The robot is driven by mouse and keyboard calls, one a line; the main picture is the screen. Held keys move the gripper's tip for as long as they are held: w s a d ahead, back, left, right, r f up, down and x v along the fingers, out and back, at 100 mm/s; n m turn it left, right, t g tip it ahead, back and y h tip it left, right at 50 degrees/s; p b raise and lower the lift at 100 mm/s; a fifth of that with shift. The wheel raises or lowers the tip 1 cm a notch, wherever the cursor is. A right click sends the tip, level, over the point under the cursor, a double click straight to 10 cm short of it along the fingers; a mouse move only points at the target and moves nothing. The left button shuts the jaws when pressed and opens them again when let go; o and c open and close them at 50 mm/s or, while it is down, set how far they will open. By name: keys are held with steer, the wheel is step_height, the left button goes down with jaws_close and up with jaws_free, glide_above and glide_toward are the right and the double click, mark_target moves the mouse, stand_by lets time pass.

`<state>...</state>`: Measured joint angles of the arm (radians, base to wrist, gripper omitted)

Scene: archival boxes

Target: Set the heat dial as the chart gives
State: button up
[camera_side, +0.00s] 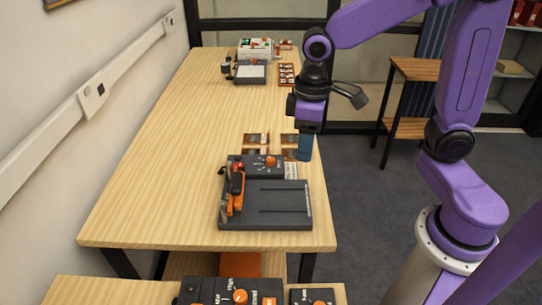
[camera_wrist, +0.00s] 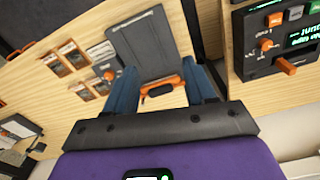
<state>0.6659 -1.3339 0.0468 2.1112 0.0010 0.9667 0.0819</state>
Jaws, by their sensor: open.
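A dark grey machine (camera_side: 285,195) with an orange-handled lever (camera_side: 237,190) sits on the near part of the wooden table. An orange dial (camera_side: 270,161) is on its back panel; the dial also shows in the wrist view (camera_wrist: 109,74). My gripper (camera_side: 305,150) is above the table's right edge, behind and right of that dial, apart from it. In the wrist view my gripper (camera_wrist: 158,68) has its blue fingers apart with nothing held. Printed cards (camera_side: 256,140) lie behind the machine; their text is too small to read. I cannot tell which dial is for heat.
A control box (camera_side: 238,297) with orange knobs stands on a nearer table, partly cut off. A box with a green display (camera_wrist: 300,40) shows at right in the wrist view. White equipment (camera_side: 255,48) stands at the far end. The table's middle is clear.

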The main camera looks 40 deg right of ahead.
steer(key=w+d+f+m, duration=0.1)
steer(key=w+d+m, duration=0.25)
steer(key=w, duration=0.85)
steer(key=m, duration=0.4)
glide_toward(270, 159)
step_height(270, 159, down, 9)
steer(key=shift+r, duration=0.2)
jaws_close()
